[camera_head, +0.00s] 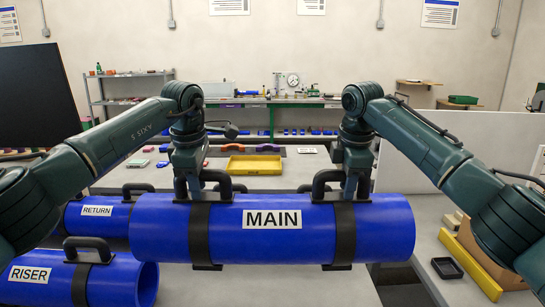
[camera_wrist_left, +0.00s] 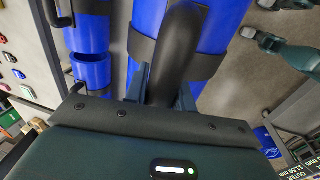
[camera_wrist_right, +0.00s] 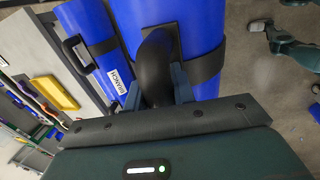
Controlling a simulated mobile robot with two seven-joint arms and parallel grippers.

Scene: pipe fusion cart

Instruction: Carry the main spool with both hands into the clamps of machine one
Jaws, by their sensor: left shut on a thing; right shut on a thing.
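The main spool (camera_head: 275,245) is a thick blue pipe with a white MAIN label and two black straps with handles. It lies level across the middle of the head view. My left gripper (camera_head: 198,190) is shut on its left handle (camera_wrist_left: 178,50). My right gripper (camera_head: 346,190) is shut on its right handle (camera_wrist_right: 157,60). The fingers sit on either side of each handle in the wrist views. The spool hides what is directly behind it, and I cannot tell whether anything touches its underside. I cannot make out the clamps of machine one.
Blue spools marked RETURN (camera_head: 85,222) and RISER (camera_head: 40,277) lie at the left. A BRANCH pipe (camera_wrist_right: 92,35) shows in the right wrist view. A yellow tray (camera_head: 253,165) sits behind. A black tray (camera_head: 447,268) and yellow bar (camera_head: 468,262) are at the right.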

